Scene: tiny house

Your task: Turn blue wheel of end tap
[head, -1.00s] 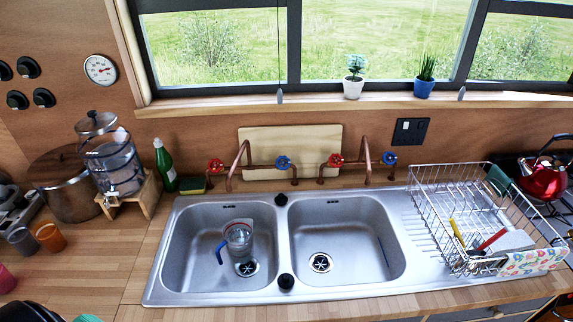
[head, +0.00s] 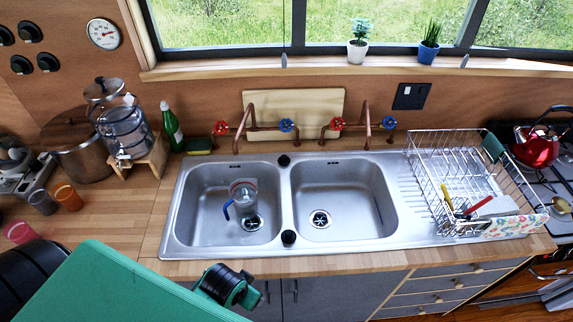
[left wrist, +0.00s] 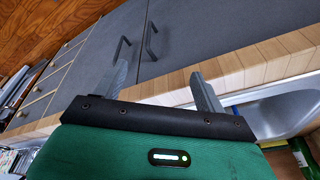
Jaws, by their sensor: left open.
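Two copper taps stand behind the sink in the head view, each with a red and a blue wheel. The right-hand tap's blue wheel (head: 389,122) is nearest the dish rack. The left-hand tap's blue wheel (head: 287,125) is nearer the middle. My green left arm (head: 125,288) reaches in at the lower left, in front of the counter and well away from both wheels. In the left wrist view my left gripper (left wrist: 161,80) is open and empty, with cabinet fronts and the counter edge beyond its fingers. My right gripper is out of view.
The double sink (head: 290,250) holds a clear jug (head: 243,196) in its left basin. A wire dish rack (head: 470,180) stands to the right. A green bottle (head: 171,127) and a water dispenser (head: 125,132) stand left. A wooden board (head: 300,102) leans behind the left tap.

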